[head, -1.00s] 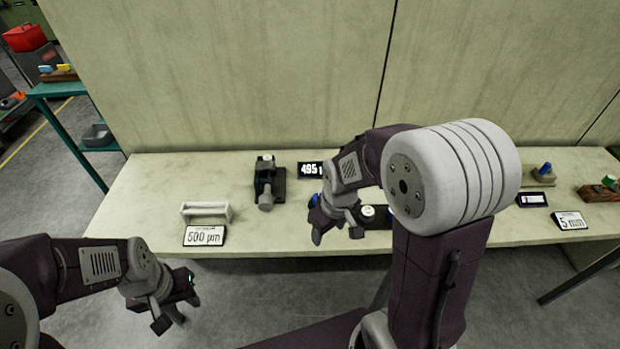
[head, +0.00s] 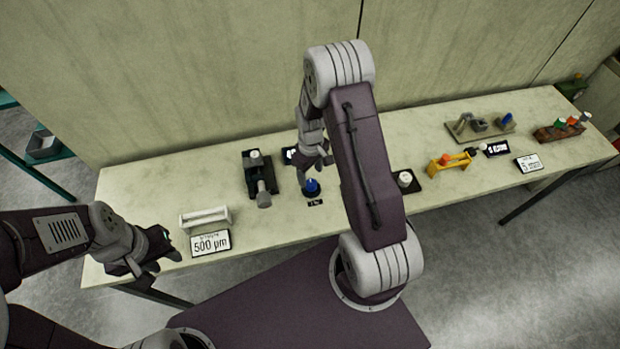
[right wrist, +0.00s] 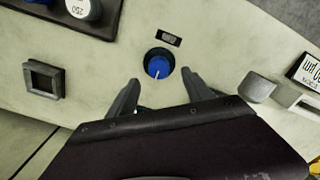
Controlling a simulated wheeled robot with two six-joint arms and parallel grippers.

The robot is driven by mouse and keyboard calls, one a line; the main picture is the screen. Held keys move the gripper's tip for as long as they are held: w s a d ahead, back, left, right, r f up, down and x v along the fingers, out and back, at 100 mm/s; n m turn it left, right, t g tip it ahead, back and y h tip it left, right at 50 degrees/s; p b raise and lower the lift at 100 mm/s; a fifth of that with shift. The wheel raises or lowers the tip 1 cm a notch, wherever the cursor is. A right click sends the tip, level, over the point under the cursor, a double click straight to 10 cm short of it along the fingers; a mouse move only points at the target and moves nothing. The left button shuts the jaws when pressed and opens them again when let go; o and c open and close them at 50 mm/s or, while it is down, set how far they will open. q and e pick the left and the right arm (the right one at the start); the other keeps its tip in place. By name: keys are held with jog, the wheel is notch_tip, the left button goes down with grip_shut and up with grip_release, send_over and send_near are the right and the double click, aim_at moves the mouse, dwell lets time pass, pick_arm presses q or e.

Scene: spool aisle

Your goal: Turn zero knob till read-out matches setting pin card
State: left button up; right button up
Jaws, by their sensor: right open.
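The blue zero knob (head: 312,186) stands in a dark round base near the bench's front, with a small label before it. In the right wrist view the knob (right wrist: 158,68) shows a white pointer line. My right gripper (head: 318,162) is open close to the knob; in its wrist view the fingers (right wrist: 158,92) are spread, with the knob past their tips, not clasped. The dark read-out (head: 290,155) is mostly hidden by my right gripper; its digits are unreadable. The setting pin card (head: 211,243) reads 500 µm. My left gripper (head: 152,257) is by the bench's left front; its opening is unclear.
A white rack (head: 205,219) stands behind the card, and a black device with a grey cylinder (head: 264,196) left of the knob. A dark plate with a white-topped piece (head: 405,179) lies to the right. A yellow piece (head: 450,163) and another card (head: 528,163) are further right.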

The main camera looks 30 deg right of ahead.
aim_at(311, 183)
notch_tip(311, 183, down, 4)
jog(key=shift+d+f, duration=0.1)
jog(key=shift+f, duration=0.05)
jog(key=shift+s+f, duration=0.25)
jog(key=shift+w, duration=0.2)
jog(key=shift+c, duration=0.3)
grip_shut()
jog(key=m, duration=0.2)
jog(key=shift+f+m, duration=0.1)
jog(key=shift+m, duration=1.4)
jog(key=shift+o, duration=0.3)
grip_release()
jog(key=shift+s, duration=0.1)
